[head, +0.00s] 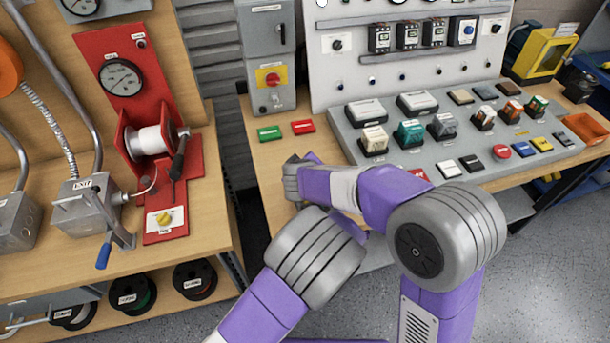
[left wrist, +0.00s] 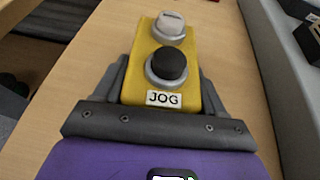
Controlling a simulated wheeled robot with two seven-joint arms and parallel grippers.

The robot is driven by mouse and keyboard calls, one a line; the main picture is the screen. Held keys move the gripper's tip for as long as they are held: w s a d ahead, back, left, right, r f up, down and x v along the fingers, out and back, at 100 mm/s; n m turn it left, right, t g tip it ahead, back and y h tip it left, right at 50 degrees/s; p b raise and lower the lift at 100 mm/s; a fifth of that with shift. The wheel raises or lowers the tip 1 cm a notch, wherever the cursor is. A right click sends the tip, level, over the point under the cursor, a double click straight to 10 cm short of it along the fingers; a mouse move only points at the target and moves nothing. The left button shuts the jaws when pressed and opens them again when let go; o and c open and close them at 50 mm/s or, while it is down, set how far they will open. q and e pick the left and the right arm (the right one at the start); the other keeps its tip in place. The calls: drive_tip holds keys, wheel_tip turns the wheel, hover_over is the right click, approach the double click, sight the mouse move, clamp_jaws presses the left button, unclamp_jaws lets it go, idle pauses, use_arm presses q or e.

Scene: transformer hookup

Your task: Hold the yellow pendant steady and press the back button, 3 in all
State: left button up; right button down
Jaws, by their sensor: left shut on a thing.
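The yellow pendant (left wrist: 188,98) shows in the left wrist view, over the wood bench top. It has a black round button (left wrist: 166,65) above a JOG label, nearer to me, and a pale grey-white button (left wrist: 169,25) at its far end. My left gripper (left wrist: 160,78) is shut on the pendant, with one dark finger along each side. Nothing presses either button in this view. In the head view my purple and grey arm links cover the pendant, and the left gripper (head: 302,159) shows only in part. I cannot make out my right gripper.
A grey console (head: 350,125) with several buttons and switches stands to the right on the bench. A green block (head: 269,133) and a red block (head: 303,127) lie behind the gripper. A red gauge and spool stand (head: 168,192) is on the left bench, across a gap.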

idle(0.7)
drive_tip(key=shift+f, duration=0.5)
drive_tip(key=shift+s+d+f, duration=0.1)
drive_tip(key=shift+d+f, duration=0.2)
drive_tip(key=shift+f, duration=0.55)
idle(0.6)
drive_tip(key=shift+r, duration=0.45)
idle(0.3)
drive_tip(key=shift+w+r, duration=0.2)
drive_tip(key=shift+r, duration=0.15)
drive_tip(key=shift+a+r, duration=0.15)
drive_tip(key=shift+r, duration=1.05)
drive_tip(key=shift+a+r, duration=0.1)
drive_tip(key=shift+r, duration=1.05)
